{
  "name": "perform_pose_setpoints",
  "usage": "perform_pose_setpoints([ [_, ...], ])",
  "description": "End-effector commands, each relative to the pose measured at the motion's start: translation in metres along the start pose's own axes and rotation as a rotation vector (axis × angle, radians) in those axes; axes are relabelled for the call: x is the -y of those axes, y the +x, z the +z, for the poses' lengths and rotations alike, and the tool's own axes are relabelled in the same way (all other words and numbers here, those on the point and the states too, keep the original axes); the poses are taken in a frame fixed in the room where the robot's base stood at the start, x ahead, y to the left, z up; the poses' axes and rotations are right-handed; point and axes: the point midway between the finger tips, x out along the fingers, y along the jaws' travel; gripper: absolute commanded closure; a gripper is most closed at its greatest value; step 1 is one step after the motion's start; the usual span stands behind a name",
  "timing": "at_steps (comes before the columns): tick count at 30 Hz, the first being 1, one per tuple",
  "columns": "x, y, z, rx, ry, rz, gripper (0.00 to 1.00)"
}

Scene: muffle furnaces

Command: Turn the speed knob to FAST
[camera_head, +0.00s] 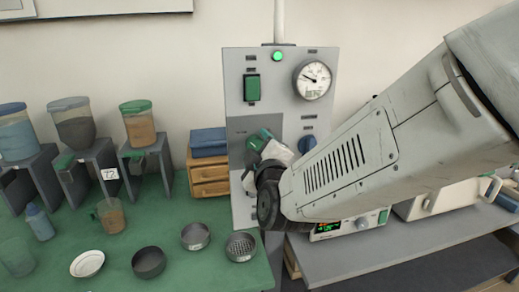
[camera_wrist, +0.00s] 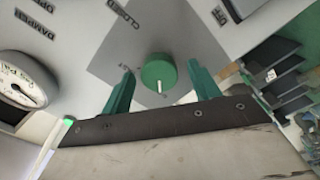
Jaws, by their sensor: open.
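A round green knob (camera_wrist: 158,72) with a white pointer line sits on the grey panel (camera_wrist: 205,28), ahead of my gripper in the wrist view. Its pointer faces the bottom of that view. My gripper (camera_wrist: 160,84) is open, with one green finger on each side of the knob; I see gaps between fingers and knob. "CLOSED" and "DAMPER" labels show nearby; I cannot read SPEED or FAST. In the head view my gripper (camera_head: 261,148) is in front of the lower panel (camera_head: 238,123) and hides part of it. A blue knob (camera_head: 306,144) is to its right.
The panel has a gauge (camera_head: 312,79), a lit green lamp (camera_head: 278,56) and a green switch (camera_head: 252,87). A unit with a display (camera_head: 350,226) is below my arm. The green table (camera_head: 120,231) at left carries sieves, cups and hoppers. Wooden drawers (camera_head: 209,178) stand beside the panel.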

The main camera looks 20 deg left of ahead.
Motion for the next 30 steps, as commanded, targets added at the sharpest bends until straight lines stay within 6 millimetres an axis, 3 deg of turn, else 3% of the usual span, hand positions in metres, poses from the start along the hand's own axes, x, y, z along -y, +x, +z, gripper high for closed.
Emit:
perform_pose_setpoints([
  [8,0.0,0.0019,0.0002,0.0,0.0,-0.001,0.39],
  [13,0.0001,0.0018,0.0003,0.0,0.001,-0.001,0.84],
  [23,0.0003,0.0016,0.0004,0.001,0.03,-0.001,0.84],
  [30,0.0005,0.0015,0.0005,0.001,0.154,-0.002,0.84],
])
